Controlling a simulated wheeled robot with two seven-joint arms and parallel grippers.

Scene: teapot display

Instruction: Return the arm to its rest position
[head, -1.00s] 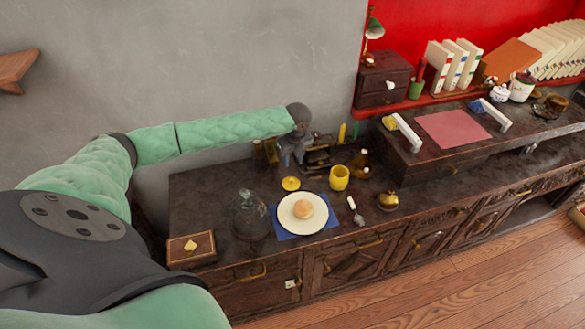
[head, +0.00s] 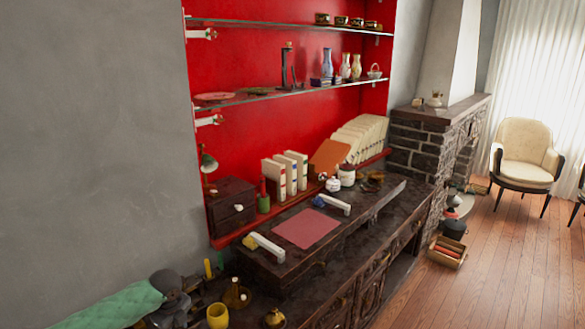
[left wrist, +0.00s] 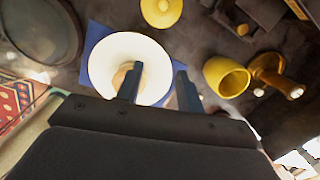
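My left arm, in a green padded sleeve, enters the head view at the bottom left. Its dark grey wrist lies low over the left end of the dark sideboard (head: 290,289), with the fingertips not clear there. In the left wrist view my left gripper (left wrist: 157,84) has its two fingers apart with nothing held between them. My right gripper is in neither view.
A yellow cup (head: 217,316) and a brass pot (head: 237,293) stand near the left wrist. A yellow lid (left wrist: 161,10) lies beside the plate. A raised shelf with a pink mat (head: 307,229) and books (head: 285,173) stands behind. The wooden floor (head: 510,260) at right is open.

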